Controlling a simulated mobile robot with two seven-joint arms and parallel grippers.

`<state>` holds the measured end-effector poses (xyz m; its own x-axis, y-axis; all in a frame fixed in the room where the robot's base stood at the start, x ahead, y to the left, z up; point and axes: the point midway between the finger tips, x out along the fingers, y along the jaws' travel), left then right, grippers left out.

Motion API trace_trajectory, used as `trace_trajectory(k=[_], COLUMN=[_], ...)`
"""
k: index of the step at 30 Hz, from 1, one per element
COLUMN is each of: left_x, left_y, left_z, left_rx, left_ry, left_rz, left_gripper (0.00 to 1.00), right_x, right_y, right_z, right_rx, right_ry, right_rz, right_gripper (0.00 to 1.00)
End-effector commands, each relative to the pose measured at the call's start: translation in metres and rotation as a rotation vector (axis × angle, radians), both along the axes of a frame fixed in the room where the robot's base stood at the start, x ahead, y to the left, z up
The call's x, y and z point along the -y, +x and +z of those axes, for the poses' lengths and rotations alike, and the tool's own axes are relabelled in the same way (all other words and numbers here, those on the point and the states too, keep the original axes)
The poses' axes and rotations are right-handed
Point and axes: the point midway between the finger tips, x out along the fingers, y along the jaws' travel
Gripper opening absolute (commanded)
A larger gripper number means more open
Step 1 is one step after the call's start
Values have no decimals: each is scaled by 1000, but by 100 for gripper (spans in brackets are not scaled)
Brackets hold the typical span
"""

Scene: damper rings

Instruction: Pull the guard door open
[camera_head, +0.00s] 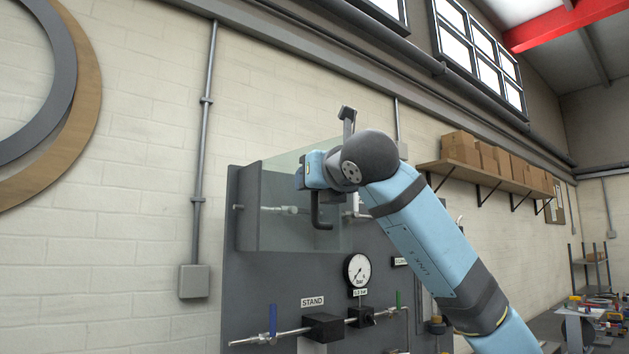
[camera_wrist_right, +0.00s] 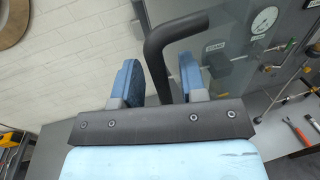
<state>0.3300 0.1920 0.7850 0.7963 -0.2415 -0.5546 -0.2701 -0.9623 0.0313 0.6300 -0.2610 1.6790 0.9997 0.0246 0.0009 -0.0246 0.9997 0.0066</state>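The guard door (camera_head: 290,228) is a clear pane at a grey box-like guard on the dark panel. I cannot tell whether it stands ajar. Its black bent handle (camera_head: 322,218) shows below my right gripper (camera_head: 308,172) in the head view. In the right wrist view, the handle (camera_wrist_right: 156,50) passes between the two blue fingers of my right gripper (camera_wrist_right: 158,72). The fingers stand apart, with a gap at the left finger, so they are around the handle without clearly gripping it. My left gripper is not in view.
The dark panel also carries a pressure gauge (camera_head: 358,270), a pipe with a blue-handled valve (camera_head: 272,322) and a STAND label (camera_head: 312,302). A shelf of cardboard boxes (camera_head: 462,148) is on the wall to the right. Large rings (camera_head: 88,100) hang at the left.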

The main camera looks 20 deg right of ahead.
Motion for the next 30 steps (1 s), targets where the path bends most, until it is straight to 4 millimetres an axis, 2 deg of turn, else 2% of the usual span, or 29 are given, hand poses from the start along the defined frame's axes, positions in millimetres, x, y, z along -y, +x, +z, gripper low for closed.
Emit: trace_trajectory(k=[5, 15, 18, 24, 30], left_x=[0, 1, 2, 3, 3], left_y=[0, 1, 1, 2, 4], left_z=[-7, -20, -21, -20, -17], left_rx=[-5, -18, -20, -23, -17], left_ry=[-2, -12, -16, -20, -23], left_rz=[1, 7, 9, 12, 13], left_gripper=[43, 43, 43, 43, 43], right_x=[0, 2, 2, 2, 2], right_y=[-20, -96, -113, -133, -136], right_z=[-1, -1, -1, 0, 0], right_rx=[3, 5, 4, 2, 0], right_ry=[0, -1, -2, 0, 0], right_rz=[1, 1, 1, 1, 1], right_gripper=[39, 39, 39, 39, 39])
